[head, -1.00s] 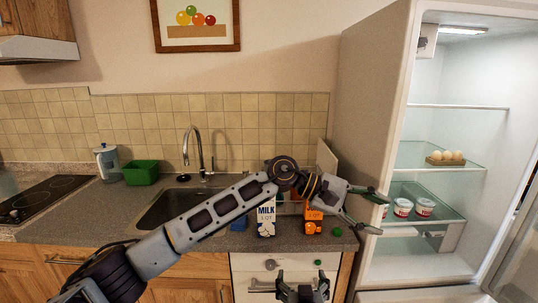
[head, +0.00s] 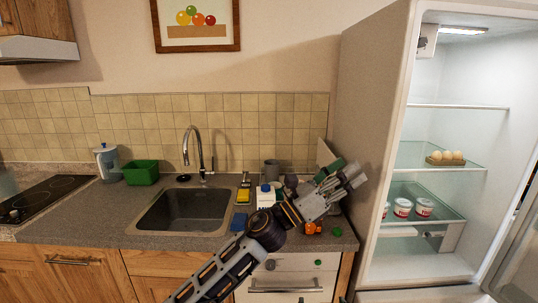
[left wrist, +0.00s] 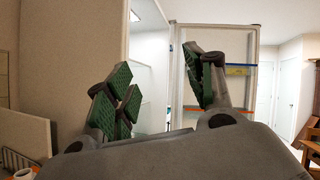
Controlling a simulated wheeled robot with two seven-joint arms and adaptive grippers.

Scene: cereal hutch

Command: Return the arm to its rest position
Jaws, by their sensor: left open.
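My left arm (head: 225,273) comes in from the bottom of the head view and reaches up to the right across the counter front. Its left gripper (head: 343,175) is open and empty, above the counter's right end beside the fridge's side wall. In the left wrist view the open fingers (left wrist: 160,75) with green pads have nothing between them. The milk carton (head: 266,194) stands behind the arm and is partly hidden. An orange item (head: 313,229) lies just below the gripper, partly covered. My right gripper is not in view.
The fridge stands open at right, with eggs (head: 446,157) and yogurt cups (head: 424,207) on its shelves. The sink (head: 184,213), green bin (head: 140,172), kettle (head: 107,163) and grey mug (head: 271,169) are on the counter. A blue sponge (head: 239,222) lies by the sink.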

